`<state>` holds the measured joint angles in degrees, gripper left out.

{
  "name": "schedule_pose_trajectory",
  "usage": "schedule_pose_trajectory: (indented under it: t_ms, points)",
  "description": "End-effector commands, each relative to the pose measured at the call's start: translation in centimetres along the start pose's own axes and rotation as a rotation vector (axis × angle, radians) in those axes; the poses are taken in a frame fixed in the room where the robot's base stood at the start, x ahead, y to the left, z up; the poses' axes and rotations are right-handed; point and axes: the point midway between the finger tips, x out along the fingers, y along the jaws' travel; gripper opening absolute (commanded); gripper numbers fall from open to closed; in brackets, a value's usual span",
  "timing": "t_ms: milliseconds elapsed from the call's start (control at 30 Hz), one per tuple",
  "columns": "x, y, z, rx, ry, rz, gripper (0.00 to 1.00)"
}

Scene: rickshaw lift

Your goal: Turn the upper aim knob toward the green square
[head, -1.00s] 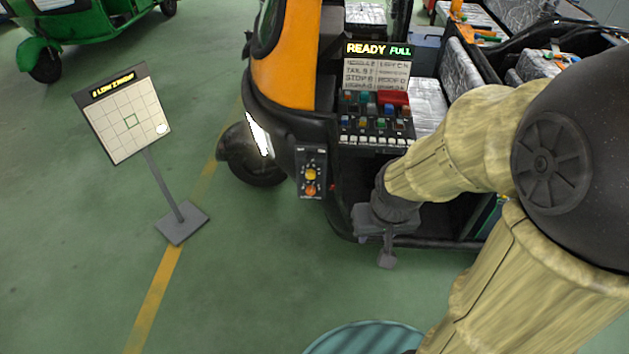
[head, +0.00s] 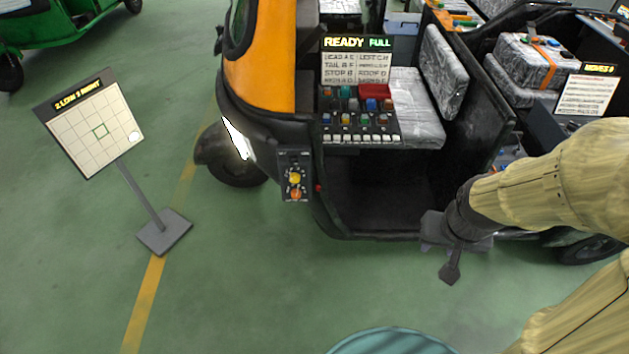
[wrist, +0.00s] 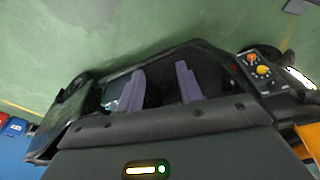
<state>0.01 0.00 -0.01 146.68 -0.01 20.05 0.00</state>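The upper aim knob (head: 294,178) is yellow and sits above an orange lower knob (head: 295,194) on a small dark panel at the rickshaw's front corner. In the wrist view the yellow knob (wrist: 263,70) is at the right. The green square (head: 101,131) is an outline near the middle of the gridded board (head: 77,113). A white spot (head: 134,137) lies right of it and slightly lower. My gripper (head: 450,272) is well right of the knobs, by the rickshaw's open side. In the wrist view its two grey fingers (wrist: 160,86) stand apart with nothing between them.
The rickshaw (head: 265,65) has a button console (head: 350,122) under a lit READY FULL sign (head: 356,43). The board's stand has a flat base (head: 164,232) on the floor. Green floor lies clear between stand and rickshaw. A teal round object (head: 390,343) is at the bottom edge.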

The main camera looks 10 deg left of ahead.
Motion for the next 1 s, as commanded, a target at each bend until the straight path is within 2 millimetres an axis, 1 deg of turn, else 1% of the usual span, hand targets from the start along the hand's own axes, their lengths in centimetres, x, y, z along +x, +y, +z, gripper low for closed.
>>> schedule_pose_trajectory:
  t_ms: [367, 400, 467, 500, 567, 600, 667, 767, 867, 900, 967, 1000]
  points:
    - [0.0, 0.0, 0.0, 0.0, 0.0, 0.0, 0.36]
    - [0.0, 0.0, 0.0, 0.0, 0.0, 0.0, 0.38]
    - [0.1, -0.1, -0.1, -0.001, 0.002, -0.001, 0.5]
    - [0.2, -0.2, -0.2, -0.004, 0.006, -0.002, 0.54]
    - [0.7, -0.6, -0.7, -0.013, 0.02, -0.007, 0.54]
    - [1.2, -1.0, -1.2, -0.022, 0.036, -0.012, 0.54]
    - [2.3, -1.9, -2.4, -0.041, 0.069, -0.023, 0.54]
    - [4.8, -4.3, -5.0, -0.082, 0.153, -0.05, 0.54]
    - [7.7, -7.6, -7.9, -0.129, 0.262, -0.086, 0.54]
    - [8.8, -9.1, -8.9, -0.144, 0.306, -0.101, 0.54]
    - [10.4, -11.3, -10.4, -0.167, 0.375, -0.123, 0.54]
    - [11.5, -12.8, -11.2, -0.18, 0.42, -0.136, 0.54]
